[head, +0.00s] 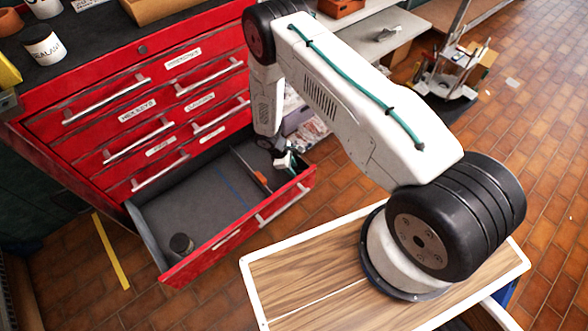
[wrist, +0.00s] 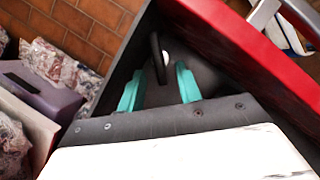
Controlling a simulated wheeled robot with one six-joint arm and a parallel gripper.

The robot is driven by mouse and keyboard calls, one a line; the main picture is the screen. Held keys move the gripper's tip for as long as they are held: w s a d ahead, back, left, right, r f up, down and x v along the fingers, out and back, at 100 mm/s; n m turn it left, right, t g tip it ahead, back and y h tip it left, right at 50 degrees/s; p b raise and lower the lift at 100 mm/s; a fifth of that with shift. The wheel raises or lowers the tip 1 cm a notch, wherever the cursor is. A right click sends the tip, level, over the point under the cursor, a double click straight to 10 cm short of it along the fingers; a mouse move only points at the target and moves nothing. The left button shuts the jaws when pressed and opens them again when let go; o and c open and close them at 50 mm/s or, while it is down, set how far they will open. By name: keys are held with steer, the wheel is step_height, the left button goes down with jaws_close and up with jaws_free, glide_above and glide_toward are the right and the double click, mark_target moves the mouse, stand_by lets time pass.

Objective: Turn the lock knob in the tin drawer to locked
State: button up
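The open drawer (head: 190,205) at the bottom of a red tool chest has a grey floor and a red front; the front also shows in the wrist view (wrist: 262,55). My gripper (head: 290,170) is low at the drawer's right end in the head view. In the wrist view its two teal fingers (wrist: 158,88) are spread apart near a drawer corner. A thin dark upright piece (wrist: 157,58), likely the lock knob, stands between or just beyond the fingers, with a pale round spot beside it. Its turn position is unclear. The knob cannot be made out in the head view.
An orange piece (head: 261,179) sits by the divider. Closed labelled drawers (head: 150,110) rise above. A purple-grey box (wrist: 40,92) and plastic-wrapped packs (wrist: 50,62) lie outside the drawer, beside my gripper.

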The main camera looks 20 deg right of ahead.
steer(key=shift+x, duration=1)
jaws_close()
steer(key=shift+w+d+m+g+y, duration=0.15)
steer(key=shift+m+g+y, duration=0.25)
steer(key=shift+m, duration=1.1)
jaws_free()
